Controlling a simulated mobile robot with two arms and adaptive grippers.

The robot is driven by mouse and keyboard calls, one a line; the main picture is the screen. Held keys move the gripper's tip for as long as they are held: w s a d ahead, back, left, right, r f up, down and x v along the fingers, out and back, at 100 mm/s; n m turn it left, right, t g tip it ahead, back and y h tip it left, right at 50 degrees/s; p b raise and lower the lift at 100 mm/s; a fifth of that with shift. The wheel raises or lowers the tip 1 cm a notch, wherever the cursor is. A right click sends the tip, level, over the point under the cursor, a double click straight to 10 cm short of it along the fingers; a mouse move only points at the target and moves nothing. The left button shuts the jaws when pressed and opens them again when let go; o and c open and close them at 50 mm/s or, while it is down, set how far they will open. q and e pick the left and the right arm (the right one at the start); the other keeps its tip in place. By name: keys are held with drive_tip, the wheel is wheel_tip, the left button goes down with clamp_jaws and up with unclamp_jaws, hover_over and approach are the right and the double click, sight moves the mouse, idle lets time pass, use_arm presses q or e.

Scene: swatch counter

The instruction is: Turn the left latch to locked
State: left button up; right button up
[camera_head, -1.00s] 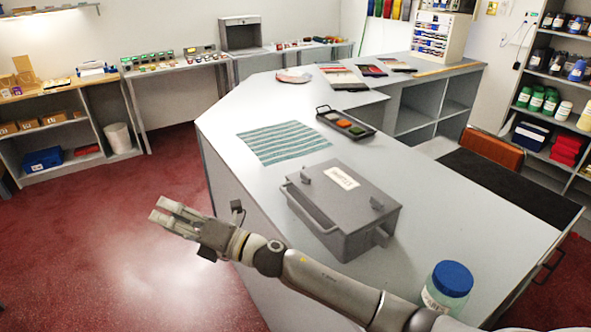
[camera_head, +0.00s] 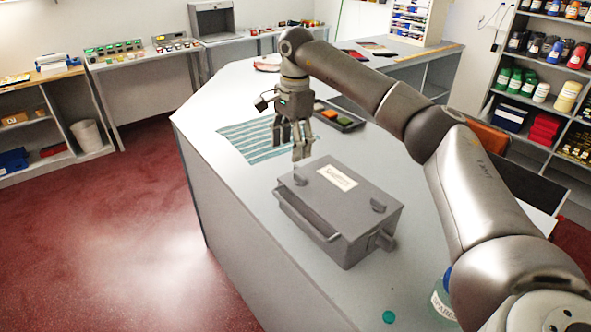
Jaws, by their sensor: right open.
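A grey lidded box (camera_head: 352,222) with a white label sits on the counter, with a bar handle along its front side. The left latch (camera_head: 300,177) is a small grey tab at the left end of the lid. A matching right latch (camera_head: 378,205) is at the lid's right end. My right gripper (camera_head: 296,153) points down with its fingers open and empty, just above and behind the left latch in the picture. I see a gap between the fingertips and the latch; contact is not visible. My left gripper is not in view.
A striped teal cloth (camera_head: 240,142) lies behind the box, and a dark tray (camera_head: 350,125) of coloured pieces is partly behind my arm. A jar (camera_head: 441,306) is partly hidden by my arm. A teal disc (camera_head: 389,317) lies on the front counter.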

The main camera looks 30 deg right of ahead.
sight(300, 176)
drive_tip(key=shift+h, duration=0.3)
drive_tip(key=f+p, duration=0.1)
drive_tip(key=f, duration=0.1)
drive_tip(key=d+f+p, duration=0.1)
drive_tip(key=f, duration=0.2)
drive_tip(key=d+f+p, duration=0.1)
drive_tip(key=f, duration=0.2)
drive_tip(key=shift+s+f, duration=0.15)
drive_tip(key=shift+s, duration=0.25)
drive_tip(key=shift+f, duration=0.6)
drive_tip(key=c, duration=1)
